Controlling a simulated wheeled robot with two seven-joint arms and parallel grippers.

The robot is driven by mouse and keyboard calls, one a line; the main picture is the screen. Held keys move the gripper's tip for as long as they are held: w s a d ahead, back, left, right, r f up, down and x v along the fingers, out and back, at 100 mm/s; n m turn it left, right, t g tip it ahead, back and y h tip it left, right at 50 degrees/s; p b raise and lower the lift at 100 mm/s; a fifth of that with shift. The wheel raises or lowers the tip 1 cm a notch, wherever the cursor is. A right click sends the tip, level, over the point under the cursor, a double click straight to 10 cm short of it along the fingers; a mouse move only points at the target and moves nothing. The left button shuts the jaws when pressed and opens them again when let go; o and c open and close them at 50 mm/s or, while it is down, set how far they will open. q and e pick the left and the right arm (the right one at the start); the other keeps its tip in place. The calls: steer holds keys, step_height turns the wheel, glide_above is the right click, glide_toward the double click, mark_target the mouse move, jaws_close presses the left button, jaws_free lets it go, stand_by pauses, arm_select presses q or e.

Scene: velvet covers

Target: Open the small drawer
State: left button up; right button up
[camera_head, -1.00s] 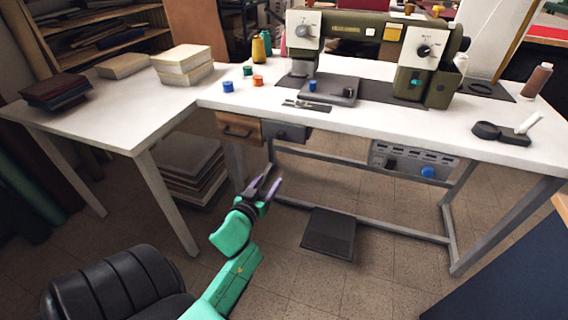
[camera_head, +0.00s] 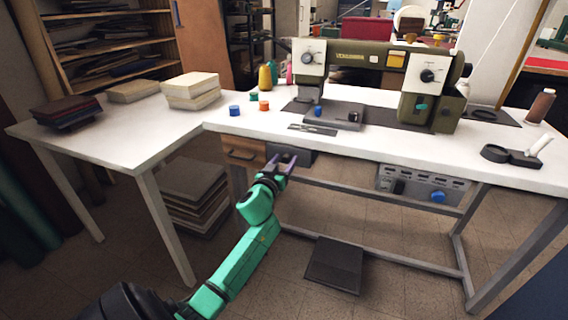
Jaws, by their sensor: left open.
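Under the white sewing table (camera_head: 375,150) hang two small drawer fronts side by side. The left one is a brown wooden drawer (camera_head: 243,153) with a dark handle. To its right is a smaller grey drawer (camera_head: 303,158), partly hidden behind my gripper. My left gripper (camera_head: 283,162) is open, its two fingers pointing up and away toward the grey drawer's front. I cannot tell whether the fingers touch it. Both drawers look shut. My right gripper is not in view.
An olive sewing machine (camera_head: 380,72), thread spools and a black magnifier (camera_head: 510,155) stand on the table. A control box (camera_head: 422,184) hangs under it. A foot pedal (camera_head: 335,265) lies on the floor. A side table (camera_head: 110,145) and stacked boards (camera_head: 193,190) are left.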

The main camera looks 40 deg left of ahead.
arm_select(q)
jaws_close()
stand_by(1.4)
